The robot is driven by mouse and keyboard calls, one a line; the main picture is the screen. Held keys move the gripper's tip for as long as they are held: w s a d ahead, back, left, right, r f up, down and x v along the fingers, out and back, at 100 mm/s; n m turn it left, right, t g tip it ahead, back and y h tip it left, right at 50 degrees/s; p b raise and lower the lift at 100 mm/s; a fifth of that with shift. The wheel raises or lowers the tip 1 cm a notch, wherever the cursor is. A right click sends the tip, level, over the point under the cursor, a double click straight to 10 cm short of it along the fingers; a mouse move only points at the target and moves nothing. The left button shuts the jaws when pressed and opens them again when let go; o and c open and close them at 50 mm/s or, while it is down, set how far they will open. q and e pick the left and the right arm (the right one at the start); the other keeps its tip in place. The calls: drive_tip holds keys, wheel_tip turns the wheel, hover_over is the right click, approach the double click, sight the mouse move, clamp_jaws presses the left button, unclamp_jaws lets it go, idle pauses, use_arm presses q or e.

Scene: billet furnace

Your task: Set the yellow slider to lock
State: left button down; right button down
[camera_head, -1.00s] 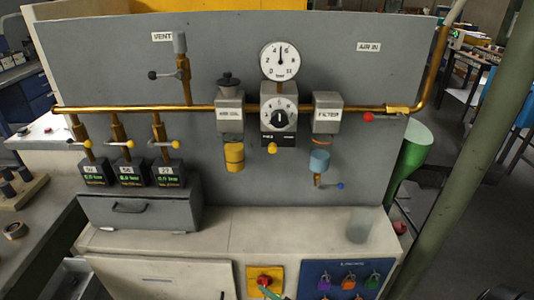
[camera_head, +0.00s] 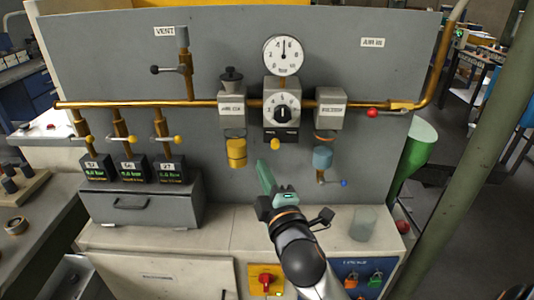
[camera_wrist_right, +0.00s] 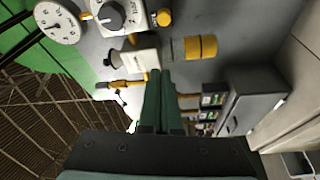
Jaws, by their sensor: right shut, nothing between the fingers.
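The small yellow knob (camera_head: 275,144), which I take as the yellow slider, sits at the bottom edge of the black plate under the round dial of the regulator (camera_head: 282,103). It also shows at the top of the right wrist view (camera_wrist_right: 164,17). Any lock marking is too small to read. My right gripper (camera_head: 263,168), with green fingers, is shut and empty, below and slightly left of the knob, apart from it. In the right wrist view its fingertips (camera_wrist_right: 160,76) point toward the panel, with the knob beyond them. My left gripper is not in view.
A yellow cylinder (camera_head: 236,153) hangs left of the knob, and a blue-grey bowl (camera_head: 322,158) with a small valve hangs right. A brass pipe (camera_head: 200,103) crosses the panel. A clear cup (camera_head: 363,224) stands on the counter.

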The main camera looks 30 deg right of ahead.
sight(275, 144)
drive_tip(key=p+x, duration=0.1)
drive_tip(key=x, duration=0.9)
use_arm(q)
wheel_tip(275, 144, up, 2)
drive_tip(key=shift+p, duration=0.45)
use_arm(e)
drive_tip(key=s+d, duration=0.1)
drive_tip(key=s+d+f, duration=0.1)
drive_tip(key=d, duration=0.1)
drive_tip(key=shift+s+d+f, duration=0.1)
drive_tip(key=shift+d, duration=0.05)
